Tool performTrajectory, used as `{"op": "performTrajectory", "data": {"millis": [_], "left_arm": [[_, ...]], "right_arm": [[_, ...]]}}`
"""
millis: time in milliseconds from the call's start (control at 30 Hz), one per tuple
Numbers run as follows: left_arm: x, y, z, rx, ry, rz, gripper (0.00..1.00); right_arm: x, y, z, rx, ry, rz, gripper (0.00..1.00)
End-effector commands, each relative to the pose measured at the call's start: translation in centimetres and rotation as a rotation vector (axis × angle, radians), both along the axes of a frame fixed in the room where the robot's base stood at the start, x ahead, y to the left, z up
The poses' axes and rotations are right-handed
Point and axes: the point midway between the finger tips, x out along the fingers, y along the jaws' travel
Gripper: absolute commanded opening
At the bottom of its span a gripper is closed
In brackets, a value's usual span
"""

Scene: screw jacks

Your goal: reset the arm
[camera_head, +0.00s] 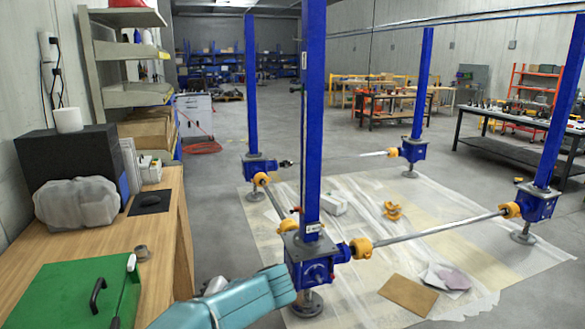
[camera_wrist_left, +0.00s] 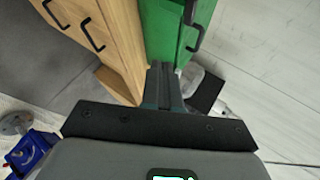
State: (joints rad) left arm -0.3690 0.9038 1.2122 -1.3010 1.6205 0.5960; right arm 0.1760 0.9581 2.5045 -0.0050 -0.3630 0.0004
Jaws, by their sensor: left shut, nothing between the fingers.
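My left gripper (camera_wrist_left: 163,68) shows in the left wrist view, its two dark fingers together and empty. Behind it in that view are the green case (camera_wrist_left: 163,30) and the wooden cabinet (camera_wrist_left: 122,50); I see no clear contact with either. In the head view a teal link of my own arm shows at the bottom, left of the nearest blue screw jack (camera_head: 310,262), with its end close to the jack's housing. Whether they touch is unclear. No fingers show in the head view. My right gripper is in neither view.
The green case also sits on the wooden bench (camera_head: 172,215) at left, near a wrapped grey bundle (camera_head: 77,203). Blue posts rise from the jacks, joined by shafts with yellow couplings (camera_head: 361,248). Sheeting and cardboard (camera_head: 408,296) lie on the floor. Open floor lies behind.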

Motion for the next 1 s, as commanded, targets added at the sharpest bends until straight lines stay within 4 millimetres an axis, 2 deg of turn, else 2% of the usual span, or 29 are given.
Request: {"op": "performTrajectory", "data": {"millis": [33,267,467,567,667,733,800,867,1000], "left_arm": [[-0.2,0.1,-1.7,-0.03,0.041,-0.023,0.0],[-1.5,-0.3,-8.8,-0.196,0.197,-0.117,0.0],[-4.7,-1.6,-15.9,-0.401,0.338,-0.187,0.0],[-7.7,-2.9,-20.2,-0.558,0.417,-0.211,0.0],[-12.6,-5.0,-25.0,-0.789,0.483,-0.21,0.0],[-17.0,-7.0,-27.9,-0.987,0.492,-0.176,0.0],[-20.8,-8.8,-29.6,-1.161,0.453,-0.112,0.0],[-23.4,-9.8,-30.4,-1.271,0.392,-0.042,0.0],[-27.6,-10.0,-31.0,-1.385,0.224,0.119,0.0]], "right_arm": [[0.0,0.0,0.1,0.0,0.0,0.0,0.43],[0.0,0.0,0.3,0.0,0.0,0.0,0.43],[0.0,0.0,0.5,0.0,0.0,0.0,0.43],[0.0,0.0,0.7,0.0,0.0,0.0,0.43],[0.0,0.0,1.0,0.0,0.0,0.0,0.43],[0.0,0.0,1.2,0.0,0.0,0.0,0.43],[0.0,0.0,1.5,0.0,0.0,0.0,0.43],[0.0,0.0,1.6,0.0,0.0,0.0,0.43],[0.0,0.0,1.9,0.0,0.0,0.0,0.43]]}}
